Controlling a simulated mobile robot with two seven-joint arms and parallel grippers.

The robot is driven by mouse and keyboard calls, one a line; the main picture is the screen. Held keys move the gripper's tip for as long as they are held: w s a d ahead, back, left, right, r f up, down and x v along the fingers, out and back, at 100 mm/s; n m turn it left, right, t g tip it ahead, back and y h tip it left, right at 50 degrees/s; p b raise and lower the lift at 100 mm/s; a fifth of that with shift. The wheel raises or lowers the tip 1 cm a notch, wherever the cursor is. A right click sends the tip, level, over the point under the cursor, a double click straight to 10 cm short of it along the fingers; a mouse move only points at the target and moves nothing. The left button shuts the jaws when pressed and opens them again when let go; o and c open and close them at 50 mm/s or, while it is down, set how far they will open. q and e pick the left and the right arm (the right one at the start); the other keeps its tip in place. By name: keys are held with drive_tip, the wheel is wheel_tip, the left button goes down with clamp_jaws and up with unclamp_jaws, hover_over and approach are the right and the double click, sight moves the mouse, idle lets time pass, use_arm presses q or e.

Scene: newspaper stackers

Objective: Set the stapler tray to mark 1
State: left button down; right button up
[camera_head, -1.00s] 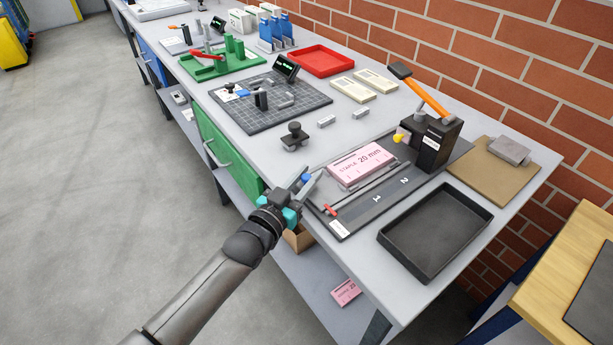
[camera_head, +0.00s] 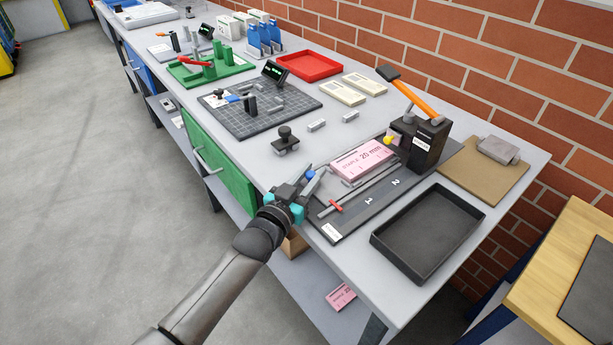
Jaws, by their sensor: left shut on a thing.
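The stapler tray (camera_head: 366,186) is a light grey slide on a dark board. A pink block (camera_head: 363,160) marked STAPLE 20 mm lies on it. Its red pointer (camera_head: 336,206) lies on the near side of mark 1 (camera_head: 369,207), short of it, with mark 2 (camera_head: 396,182) further along. The black stapler (camera_head: 422,148) with an orange lever (camera_head: 415,101) stands at the board's far end. My left gripper (camera_head: 312,182) is shut at the tray's near left end; its fingers hide the exact contact. My right gripper is out of view.
An empty black tray (camera_head: 427,230) lies right of the board. A black-knobbed block (camera_head: 286,139) and two small grey blocks lie behind my gripper. A brown pad (camera_head: 484,172) is near the brick wall. Several other stations line the bench beyond.

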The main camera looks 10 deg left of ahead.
use_arm(q)
drive_tip(key=c, duration=0.7)
unclamp_jaws()
drive_tip(key=p+v, duration=0.2)
drive_tip(key=v, duration=1.3)
drive_tip(key=shift+s+p, duration=0.2)
drive_tip(key=shift+p, duration=0.1)
drive_tip(key=shift+o, duration=0.2)
